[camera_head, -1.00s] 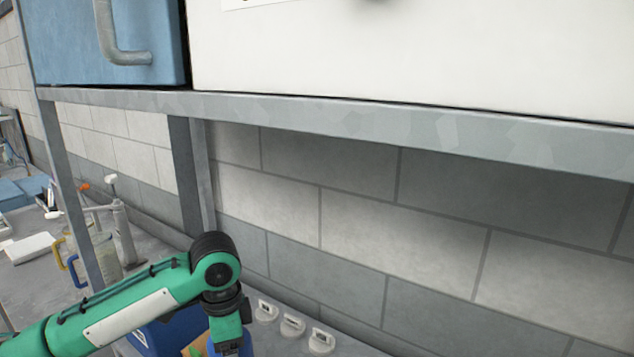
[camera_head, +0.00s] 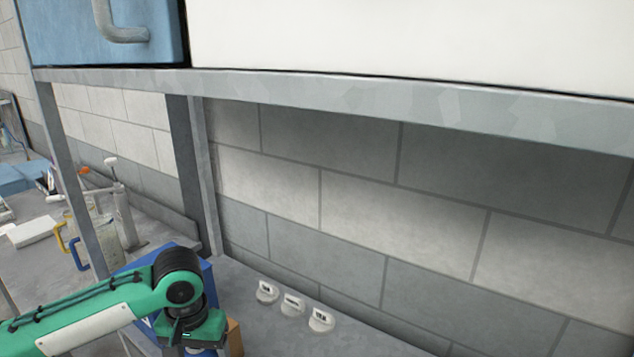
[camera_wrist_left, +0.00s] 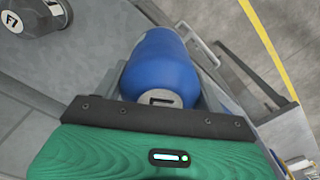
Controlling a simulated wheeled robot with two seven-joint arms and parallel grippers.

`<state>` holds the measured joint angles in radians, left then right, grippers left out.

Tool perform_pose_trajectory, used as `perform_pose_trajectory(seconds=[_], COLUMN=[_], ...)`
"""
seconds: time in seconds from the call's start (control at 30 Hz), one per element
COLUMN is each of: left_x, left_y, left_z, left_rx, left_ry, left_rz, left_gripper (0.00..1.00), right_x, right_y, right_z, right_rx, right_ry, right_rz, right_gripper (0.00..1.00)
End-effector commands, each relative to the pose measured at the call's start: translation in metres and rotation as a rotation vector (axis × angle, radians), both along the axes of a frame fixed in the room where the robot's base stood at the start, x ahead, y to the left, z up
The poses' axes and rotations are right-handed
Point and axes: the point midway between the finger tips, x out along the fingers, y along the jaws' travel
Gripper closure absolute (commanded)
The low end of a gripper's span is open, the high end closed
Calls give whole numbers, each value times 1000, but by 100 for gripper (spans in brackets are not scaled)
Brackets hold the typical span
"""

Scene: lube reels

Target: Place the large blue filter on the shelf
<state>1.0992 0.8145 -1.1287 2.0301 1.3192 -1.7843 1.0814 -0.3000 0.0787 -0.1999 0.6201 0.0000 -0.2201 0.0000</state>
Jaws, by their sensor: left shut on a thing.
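The large blue filter (camera_wrist_left: 160,62) is a blue cylinder in the left wrist view, just ahead of my left gripper's dark finger mount. My left gripper is shut on it; its fingers are mostly hidden by the filter. In the head view my left gripper (camera_head: 197,335) points down at the bottom edge, and the filter is not visible there. The grey shelf surface (camera_head: 270,325) lies below the overhead beam, against the block wall. My right gripper is not in view.
Three small white labelled pieces (camera_head: 293,304) stand along the back of the surface. A blue box (camera_head: 208,270) and a brown box (camera_head: 235,338) are close to my left gripper. A grey beam (camera_head: 400,100) crosses overhead, with uprights (camera_head: 190,160) at left. Jugs (camera_head: 90,240) stand farther left.

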Motion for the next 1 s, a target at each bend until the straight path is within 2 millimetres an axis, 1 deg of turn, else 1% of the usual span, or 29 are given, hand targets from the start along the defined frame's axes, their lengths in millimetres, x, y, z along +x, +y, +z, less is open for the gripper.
perform_pose_trajectory(seconds=[0.07, 0.13, 0.3, 0.4, 0.53, 0.87, 1.0], left_x=[-2, -8, -33, -45, -50, -50, -51], left_y=[1, 2, 2, 2, 2, 1, 1], left_z=[-2, -10, -43, -55, -61, -62, -70], left_rx=[0, 1, 3, 2, 0, -2, -3], left_ry=[0, 3, 4, 2, 0, 1, 4], left_rz=[24, 35, 38, 37, 37, 35, 37], left_gripper=[65, 65, 65, 65, 65, 65, 65], right_x=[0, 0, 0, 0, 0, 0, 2], right_y=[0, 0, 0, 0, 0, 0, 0], right_z=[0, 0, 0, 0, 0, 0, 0], right_rx=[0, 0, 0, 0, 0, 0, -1], right_ry=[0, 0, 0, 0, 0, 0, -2], right_rz=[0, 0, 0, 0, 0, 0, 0], right_gripper=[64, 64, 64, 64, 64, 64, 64])
